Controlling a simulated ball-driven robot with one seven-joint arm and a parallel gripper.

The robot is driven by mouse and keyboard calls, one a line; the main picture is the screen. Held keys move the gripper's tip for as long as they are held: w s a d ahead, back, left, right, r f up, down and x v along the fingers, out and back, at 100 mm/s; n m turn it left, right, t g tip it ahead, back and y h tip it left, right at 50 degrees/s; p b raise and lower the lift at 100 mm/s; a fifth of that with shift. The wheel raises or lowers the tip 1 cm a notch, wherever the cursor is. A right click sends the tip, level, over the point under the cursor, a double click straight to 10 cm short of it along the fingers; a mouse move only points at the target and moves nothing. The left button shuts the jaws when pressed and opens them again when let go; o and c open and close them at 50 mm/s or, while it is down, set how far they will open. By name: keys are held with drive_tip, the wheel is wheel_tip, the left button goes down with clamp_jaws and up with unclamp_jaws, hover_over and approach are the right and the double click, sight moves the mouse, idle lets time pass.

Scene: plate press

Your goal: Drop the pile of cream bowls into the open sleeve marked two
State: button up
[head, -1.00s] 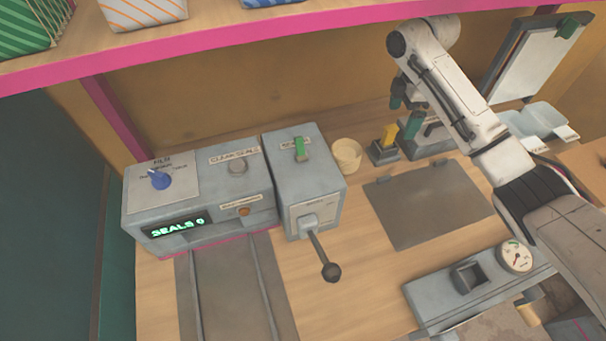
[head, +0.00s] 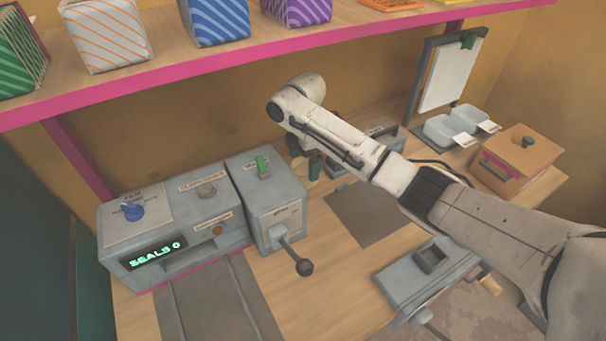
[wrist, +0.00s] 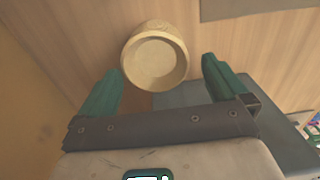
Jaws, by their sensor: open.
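The pile of cream bowls (wrist: 156,58) shows in the wrist view as a round, ribbed stack on the wooden counter, seen from above. Its count is hard to tell. My gripper (wrist: 161,76) is open, with one green finger on either side of the pile's near edge; I cannot tell whether either touches it. In the head view my gripper (head: 306,160) is beyond the grey lever machine, and the bowls are hidden there. I cannot make out any sleeve marked two.
The grey lever machine (head: 268,205) stands left of the gripper, beside the seal machine (head: 128,228). A grey mat (head: 365,215) lies flat right of it. Striped boxes (head: 215,20) stand on the pink-edged shelf above. Small trays (head: 447,130) and an orange box (head: 515,160) stand back right.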

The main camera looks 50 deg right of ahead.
sight(304, 165)
drive_tip(key=shift+w+d+f+p, duration=0.15)
drive_tip(key=shift+f+p, duration=0.1)
drive_tip(key=shift+f, duration=1.15)
drive_tip(key=shift+w+d+f+p, duration=0.1)
drive_tip(key=shift+f+p, duration=0.1)
drive_tip(key=shift+f, duration=1.2)
drive_tip(key=c, duration=1.1)
drive_tip(key=shift+r, duration=0.15)
drive_tip(key=shift+r, duration=0.5)
drive_tip(key=s+a+r+p, duration=0.1)
drive_tip(key=s+r, duration=0.3)
drive_tip(key=s+a+r+p, duration=0.1)
drive_tip(key=s+a+r, duration=0.1)
drive_tip(key=s+r, duration=0.2)
drive_tip(key=s+a+r+p, duration=0.1)
drive_tip(key=s+a+r, duration=0.1)
drive_tip(key=s+r, duration=0.2)
drive_tip(key=shift+s, duration=0.65)
